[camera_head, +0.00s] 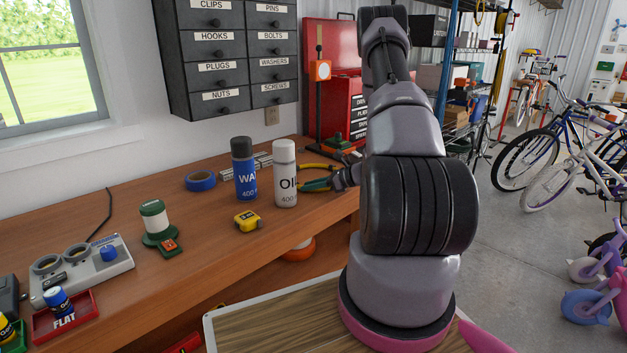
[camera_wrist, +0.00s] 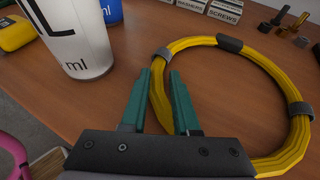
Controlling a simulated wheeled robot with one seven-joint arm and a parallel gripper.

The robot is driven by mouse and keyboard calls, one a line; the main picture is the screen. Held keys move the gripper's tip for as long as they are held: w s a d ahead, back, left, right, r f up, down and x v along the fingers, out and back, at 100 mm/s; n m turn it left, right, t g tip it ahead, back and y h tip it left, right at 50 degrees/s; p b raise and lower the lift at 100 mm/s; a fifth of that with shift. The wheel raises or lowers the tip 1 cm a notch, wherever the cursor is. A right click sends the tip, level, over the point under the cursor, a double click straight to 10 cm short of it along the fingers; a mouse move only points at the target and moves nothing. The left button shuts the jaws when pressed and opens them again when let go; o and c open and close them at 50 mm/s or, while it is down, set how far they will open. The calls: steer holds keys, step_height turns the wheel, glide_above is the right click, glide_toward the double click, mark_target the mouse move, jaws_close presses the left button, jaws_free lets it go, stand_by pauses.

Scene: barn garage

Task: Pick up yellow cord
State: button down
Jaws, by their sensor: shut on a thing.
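The yellow cord (camera_wrist: 272,62) is a coiled loop with dark grey ties, lying on the wooden workbench in the wrist view. My gripper (camera_wrist: 160,84) has teal fingers either side of the left part of the loop and is shut on it. In the head view, a small part of the yellow cord (camera_head: 314,166) shows behind the white OIL can, next to my gripper (camera_head: 314,185). My arm hides the rest of the loop there.
The white OIL can (camera_head: 285,175) stands upright just left of my gripper, with a blue can (camera_head: 244,170) beside it. A yellow tape measure (camera_head: 247,220) lies in front. Bolts (camera_wrist: 283,17) and labelled boxes (camera_wrist: 222,10) are behind the cord.

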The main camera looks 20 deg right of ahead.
steer(key=shift+r, duration=0.1)
step_height(320, 180, up, 10)
steer(key=shift+f, duration=0.1)
stand_by(0.3)
stand_by(0.4)
